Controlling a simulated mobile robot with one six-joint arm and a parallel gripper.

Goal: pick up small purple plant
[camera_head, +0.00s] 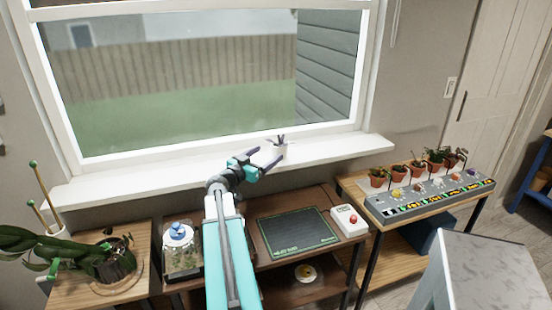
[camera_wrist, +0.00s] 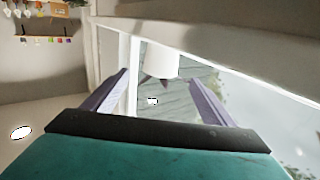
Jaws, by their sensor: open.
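The small purple plant (camera_head: 281,140) has dark spiky leaves and stands in a white pot on the window sill. In the wrist view its white pot (camera_wrist: 159,60) appears upside down, with the dark leaves pointing down in the picture. My gripper (camera_head: 276,153) is open, reaching over the sill at the plant. In the wrist view the two purple fingers of my gripper (camera_wrist: 158,77) show on either side of the plant, apart from the pot. I cannot tell how far the pot lies between them.
The white window sill (camera_head: 120,187) is otherwise bare; the window glass is behind. Below are a glass jar (camera_head: 182,255), a dark mat (camera_head: 297,232) and a white box with a red button (camera_head: 350,220). Several potted plants (camera_head: 417,169) stand on the right table. A leafy plant (camera_head: 115,262) stands left.

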